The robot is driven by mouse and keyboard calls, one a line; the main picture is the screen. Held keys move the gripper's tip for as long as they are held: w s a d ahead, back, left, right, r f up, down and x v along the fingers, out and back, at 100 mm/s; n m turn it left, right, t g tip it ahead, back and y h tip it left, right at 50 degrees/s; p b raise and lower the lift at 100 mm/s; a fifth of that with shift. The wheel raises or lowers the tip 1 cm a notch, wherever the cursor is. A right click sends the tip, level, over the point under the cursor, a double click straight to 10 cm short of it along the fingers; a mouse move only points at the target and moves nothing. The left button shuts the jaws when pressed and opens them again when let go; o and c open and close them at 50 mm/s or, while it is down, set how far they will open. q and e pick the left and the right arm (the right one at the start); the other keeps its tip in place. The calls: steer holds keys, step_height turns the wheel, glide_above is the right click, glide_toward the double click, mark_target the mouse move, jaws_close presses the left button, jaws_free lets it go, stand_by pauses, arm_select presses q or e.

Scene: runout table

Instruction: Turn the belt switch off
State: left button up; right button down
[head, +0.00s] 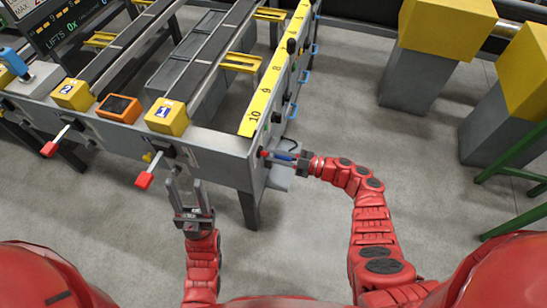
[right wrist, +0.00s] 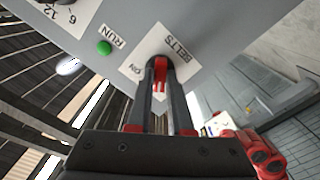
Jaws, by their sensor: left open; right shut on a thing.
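The belt switch is a red lever (right wrist: 160,75) on a white plate marked BELTS (right wrist: 178,42) and ON, in the right wrist view. My right gripper (right wrist: 160,82) is shut on the lever, with one dark finger on each side. The fingers hide part of the plate, and I cannot tell which position the lever is in. In the head view my right gripper (head: 294,159) reaches the table's right end face, where a small red tip (head: 264,154) shows. My left gripper (head: 188,194) is open and empty, in front of the table's front face.
The runout table (head: 215,147) has yellow blocks (head: 167,117) and an orange box (head: 119,108) along its front edge. Red-tipped levers (head: 144,180) stick out near my left gripper. A green RUN button (right wrist: 104,47) sits beside the switch. Yellow-topped grey blocks (head: 412,80) stand at right; floor between is clear.

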steer(key=shift+f+n+b, duration=0.1)
steer(key=shift+n+b, duration=0.4)
steer(key=shift+n, duration=0.2)
steer(key=c, duration=0.8)
jaws_free()
steer(key=shift+d, duration=0.1)
steer(key=b+v, duration=0.2)
steer(key=v, duration=1.5)
steer(key=shift+d+b, duration=0.1)
steer(key=shift+b, duration=0.3)
